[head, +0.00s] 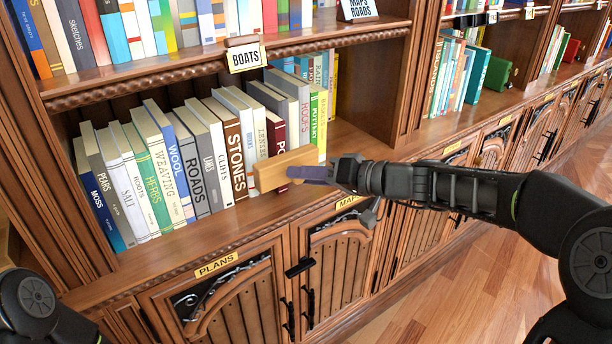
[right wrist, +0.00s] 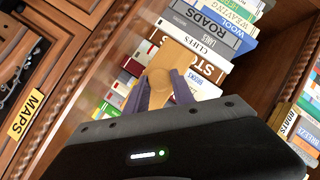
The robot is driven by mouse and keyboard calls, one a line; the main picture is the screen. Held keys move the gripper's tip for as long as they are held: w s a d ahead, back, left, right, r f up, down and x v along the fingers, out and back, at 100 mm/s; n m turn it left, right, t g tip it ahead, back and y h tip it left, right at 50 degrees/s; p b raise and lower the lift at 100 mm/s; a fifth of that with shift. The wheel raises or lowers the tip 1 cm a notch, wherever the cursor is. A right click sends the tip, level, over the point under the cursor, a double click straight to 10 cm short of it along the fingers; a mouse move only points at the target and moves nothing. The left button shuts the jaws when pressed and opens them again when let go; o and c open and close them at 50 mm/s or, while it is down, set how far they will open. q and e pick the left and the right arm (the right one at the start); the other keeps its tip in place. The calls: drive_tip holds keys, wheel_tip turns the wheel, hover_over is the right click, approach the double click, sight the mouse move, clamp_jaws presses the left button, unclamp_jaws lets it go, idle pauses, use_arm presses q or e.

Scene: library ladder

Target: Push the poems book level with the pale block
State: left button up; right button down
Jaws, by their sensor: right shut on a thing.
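The poems book is a dark red spine (head: 277,132) in the lower shelf row in the head view, between a pale spine and a grey-white one. Only the start of its title shows; its lower part is hidden behind the pale block (head: 284,167). In the right wrist view the block (right wrist: 180,58) has a round knob between my gripper's fingers (right wrist: 160,92). Whether the block touches the book cannot be told. My left gripper is out of view.
A brown Stones book (head: 235,158) and several others stand left of the block. The shelf's front board (head: 180,255) is bare in front of them. A BOATS label (head: 246,57) hangs on the shelf edge above. Cabinet doors (head: 338,262) lie below.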

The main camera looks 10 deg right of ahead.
drive_tip(key=shift+w+a+b, duration=0.25)
drive_tip(key=shift+w+a, duration=0.1)
drive_tip(key=shift+w, duration=0.5)
drive_tip(key=shift+w+a+b, duration=0.25)
drive_tip(key=shift+w+a, duration=0.1)
drive_tip(key=shift+w, duration=0.45)
drive_tip(key=shift+s+d+b, duration=0.3)
drive_tip(key=shift+s+b, duration=0.25)
drive_tip(key=shift+b, duration=0.05)
drive_tip(key=shift+s+d+b, duration=0.35)
drive_tip(key=shift+s+b, duration=0.15)
drive_tip(key=shift+s, duration=0.4)
drive_tip(key=shift+s+d+b, duration=0.3)
drive_tip(key=shift+s+b, duration=0.25)
drive_tip(key=shift+s, duration=0.3)
drive_tip(key=shift+s+d+b, duration=0.35)
drive_tip(key=shift+s+b, duration=0.15)
drive_tip(key=shift+s, duration=0.4)
drive_tip(key=shift+d, duration=0.1)
